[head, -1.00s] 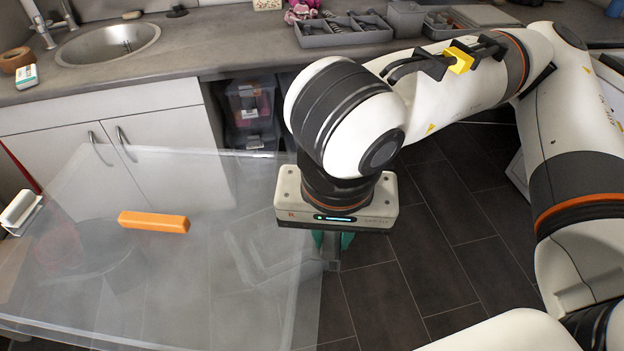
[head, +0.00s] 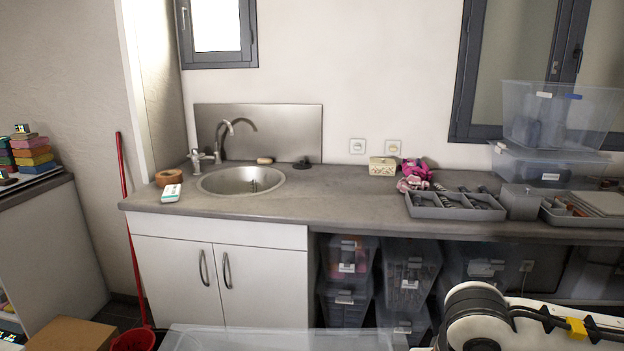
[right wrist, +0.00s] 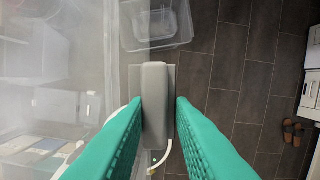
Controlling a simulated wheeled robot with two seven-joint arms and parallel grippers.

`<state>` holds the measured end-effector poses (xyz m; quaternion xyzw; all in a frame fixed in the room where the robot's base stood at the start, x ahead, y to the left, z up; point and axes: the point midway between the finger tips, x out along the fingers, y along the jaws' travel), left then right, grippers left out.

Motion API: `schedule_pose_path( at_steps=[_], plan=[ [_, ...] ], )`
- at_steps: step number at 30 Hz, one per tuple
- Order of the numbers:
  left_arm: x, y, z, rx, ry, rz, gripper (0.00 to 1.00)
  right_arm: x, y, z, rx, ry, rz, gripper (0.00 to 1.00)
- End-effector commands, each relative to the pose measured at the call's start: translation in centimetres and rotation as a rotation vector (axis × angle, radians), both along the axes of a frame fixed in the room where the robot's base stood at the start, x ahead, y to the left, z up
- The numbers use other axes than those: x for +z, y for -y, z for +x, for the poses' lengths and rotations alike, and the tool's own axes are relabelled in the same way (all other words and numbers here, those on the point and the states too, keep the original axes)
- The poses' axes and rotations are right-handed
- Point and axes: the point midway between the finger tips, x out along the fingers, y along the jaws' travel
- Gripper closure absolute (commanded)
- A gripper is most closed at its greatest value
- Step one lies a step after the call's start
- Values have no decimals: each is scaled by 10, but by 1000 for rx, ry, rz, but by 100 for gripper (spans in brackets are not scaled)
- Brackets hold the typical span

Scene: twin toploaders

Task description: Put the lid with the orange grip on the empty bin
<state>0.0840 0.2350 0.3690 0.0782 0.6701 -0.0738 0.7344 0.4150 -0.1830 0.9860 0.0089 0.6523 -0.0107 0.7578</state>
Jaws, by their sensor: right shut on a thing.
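The lid is a large translucent sheet. Its far edge (head: 280,340) shows at the bottom of the head view, and its orange grip is out of view now. In the right wrist view the hazy sheet (right wrist: 75,70) fills the left side. My left gripper is not in view.
A counter (head: 340,205) with a sink (head: 241,180) runs along the wall. Several filled clear bins (head: 407,275) stand under it. A grey divided tray (head: 452,206) and stacked clear boxes (head: 555,120) stand on top. Dark tiled floor (right wrist: 235,75) is free right of the gripper.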

Motion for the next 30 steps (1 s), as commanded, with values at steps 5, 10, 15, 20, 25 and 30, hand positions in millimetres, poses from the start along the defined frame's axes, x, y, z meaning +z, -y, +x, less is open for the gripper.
schedule_pose_path(
  at_steps=[5,10,15,20,25,30],
  plan=[
    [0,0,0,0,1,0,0,-7,7,5,28,0,5,100],
    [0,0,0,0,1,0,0,-7,7,5,29,-1,4,100],
    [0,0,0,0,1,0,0,-6,7,5,29,2,3,100],
    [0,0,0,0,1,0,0,-6,7,5,29,2,3,100],
    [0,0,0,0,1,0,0,1,-7,10,33,3,6,100],
    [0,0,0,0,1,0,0,21,-44,21,35,6,6,100]
  ],
)
